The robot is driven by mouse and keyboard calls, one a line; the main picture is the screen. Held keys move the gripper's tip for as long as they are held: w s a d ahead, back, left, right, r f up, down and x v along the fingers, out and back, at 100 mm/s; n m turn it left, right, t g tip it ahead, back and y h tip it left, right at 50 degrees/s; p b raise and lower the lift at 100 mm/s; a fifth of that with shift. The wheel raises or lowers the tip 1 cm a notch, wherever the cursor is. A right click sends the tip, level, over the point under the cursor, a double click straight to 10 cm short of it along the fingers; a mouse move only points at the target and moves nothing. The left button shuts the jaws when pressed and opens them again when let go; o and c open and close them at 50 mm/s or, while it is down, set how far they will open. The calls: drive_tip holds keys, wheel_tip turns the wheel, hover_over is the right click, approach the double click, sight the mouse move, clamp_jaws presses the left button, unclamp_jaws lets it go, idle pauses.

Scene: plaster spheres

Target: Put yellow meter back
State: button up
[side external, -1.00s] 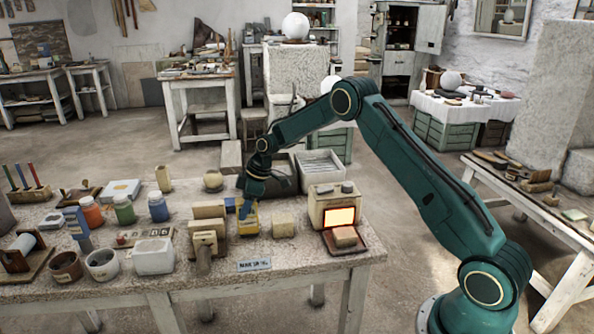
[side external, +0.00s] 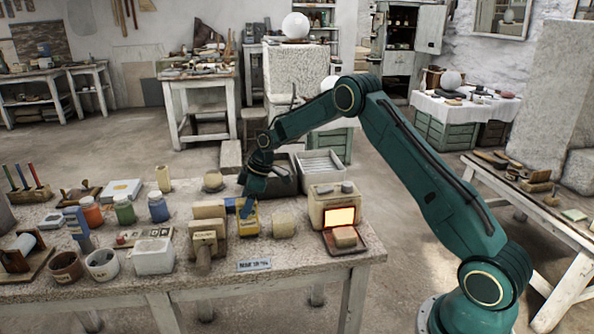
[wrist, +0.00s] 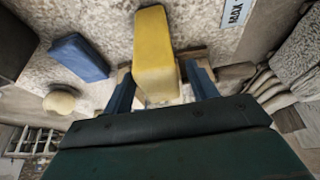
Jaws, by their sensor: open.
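The yellow meter (side external: 248,226) is a small yellow block standing on the worktable, between a pale block and a cream block. In the wrist view the yellow meter (wrist: 155,45) extends away from me, its near end between my two blue fingers. My gripper (side external: 246,208) is over the meter in the side view, and its fingers are open. In the wrist view my gripper (wrist: 160,78) has one finger on each side of the meter, with a visible gap at least on the right. The meter's face is not readable.
A cream block (side external: 284,225) and a stamp-like block (side external: 205,240) flank the meter. A blue block (wrist: 78,57) and a pale ball (wrist: 60,102) lie left in the wrist view. A label (side external: 254,265) lies in front.

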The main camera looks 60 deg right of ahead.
drive_tip(key=v, duration=1)
drive_tip(key=shift+r, duration=0.4)
drive_tip(key=shift+s+d, duration=0.1)
drive_tip(key=shift+d, duration=0.05)
drive_tip(key=s+a+r+m+t+h, duration=0.1)
drive_tip(key=s+a+r+m, duration=0.1)
drive_tip(key=s+a+r, duration=0.45)
drive_tip(key=s+a+r+m+h, duration=0.1)
drive_tip(key=s+a+r+m, duration=0.15)
drive_tip(key=s+r, duration=0.7)
drive_tip(key=s+a+f+m, duration=0.1)
drive_tip(key=s+m, duration=0.1)
drive_tip(key=s, duration=0.9)
drive_tip(key=s+a+f+m+t+h, duration=0.1)
drive_tip(key=s+a+f+m, duration=0.1)
drive_tip(key=s, duration=1)
drive_tip(key=shift+s, duration=0.25)
